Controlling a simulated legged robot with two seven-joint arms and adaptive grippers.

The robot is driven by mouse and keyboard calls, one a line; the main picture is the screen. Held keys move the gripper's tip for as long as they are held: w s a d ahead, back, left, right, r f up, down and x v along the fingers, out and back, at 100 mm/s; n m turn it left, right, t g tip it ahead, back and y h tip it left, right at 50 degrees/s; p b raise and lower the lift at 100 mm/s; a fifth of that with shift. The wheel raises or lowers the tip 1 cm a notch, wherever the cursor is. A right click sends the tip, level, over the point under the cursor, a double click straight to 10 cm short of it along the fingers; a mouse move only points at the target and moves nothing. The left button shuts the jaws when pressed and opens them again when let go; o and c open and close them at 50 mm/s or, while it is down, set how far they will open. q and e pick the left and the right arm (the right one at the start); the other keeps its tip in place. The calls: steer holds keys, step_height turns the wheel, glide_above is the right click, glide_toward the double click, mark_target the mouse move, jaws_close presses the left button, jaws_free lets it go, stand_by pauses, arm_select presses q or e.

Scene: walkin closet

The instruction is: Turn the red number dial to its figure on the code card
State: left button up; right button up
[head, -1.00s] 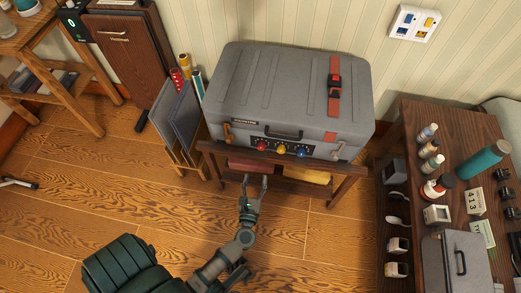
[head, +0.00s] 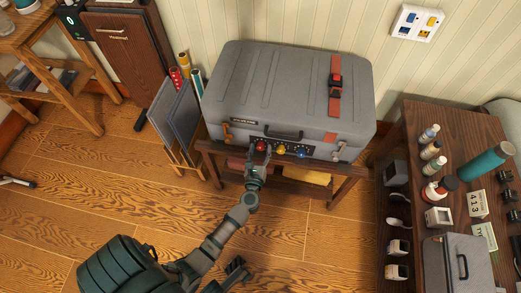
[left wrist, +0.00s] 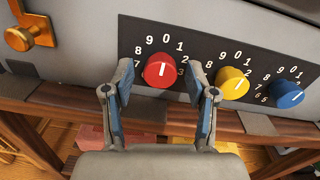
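The red dial (left wrist: 160,71) is on the dark panel of a grey case (head: 290,90); its white mark points up, close to the 0. It also shows in the head view (head: 261,146). The yellow dial (left wrist: 233,83) and blue dial (left wrist: 287,94) sit to its right. My left gripper (left wrist: 151,88) is open, its fingers spread below and to either side of the red dial, with nothing between them that looks gripped. A card reading 413 (head: 478,204) stands on the right-hand table; I cannot tell if it is the code card.
The case sits on a low wooden stand (head: 345,170). A brass latch (left wrist: 35,30) is left of the dials. The right-hand table (head: 410,125) holds bottles, a flask, watches and a grey box (head: 445,262). Wooden floor is open in front of the stand.

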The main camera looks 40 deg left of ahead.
arm_select(q)
jaws_close()
